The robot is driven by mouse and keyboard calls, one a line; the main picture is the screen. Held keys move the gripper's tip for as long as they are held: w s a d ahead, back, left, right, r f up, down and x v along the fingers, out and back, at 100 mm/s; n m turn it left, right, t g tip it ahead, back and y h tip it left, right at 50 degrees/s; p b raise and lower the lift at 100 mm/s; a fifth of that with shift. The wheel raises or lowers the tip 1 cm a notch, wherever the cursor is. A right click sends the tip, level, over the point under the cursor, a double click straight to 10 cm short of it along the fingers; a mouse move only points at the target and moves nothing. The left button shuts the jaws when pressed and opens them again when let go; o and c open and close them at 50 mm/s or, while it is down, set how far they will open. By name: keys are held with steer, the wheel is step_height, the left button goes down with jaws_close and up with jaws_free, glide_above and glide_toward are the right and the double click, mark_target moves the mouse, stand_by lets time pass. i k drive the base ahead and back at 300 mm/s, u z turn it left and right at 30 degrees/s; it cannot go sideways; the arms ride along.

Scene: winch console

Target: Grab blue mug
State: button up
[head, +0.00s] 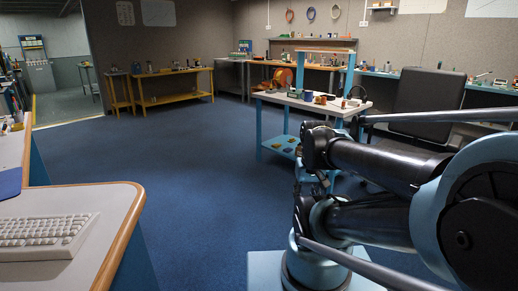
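A small dark blue object (308,95), which looks like the blue mug, stands on a light-topped workbench (273,95) with light blue legs, right of the picture's middle and some way off. It is too small to make out a handle. My black and light blue arm fills the right foreground, in front of and to the right of the bench. My gripper is not in view, so its state and what it holds are hidden.
A wood-edged desk with a keyboard (45,232) stands at the near left. A black chair (428,100) is right of the workbench. Yellow benches (176,88) line the back wall. The blue carpet (190,170) between desk and workbench is clear.

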mark_target(309, 95)
steer(key=i, duration=1.4)
steer(key=z, duration=0.3)
steer(key=i, duration=1.35)
steer(key=z, duration=0.45)
steer(key=i, duration=0.8)
steer(key=z, duration=0.2)
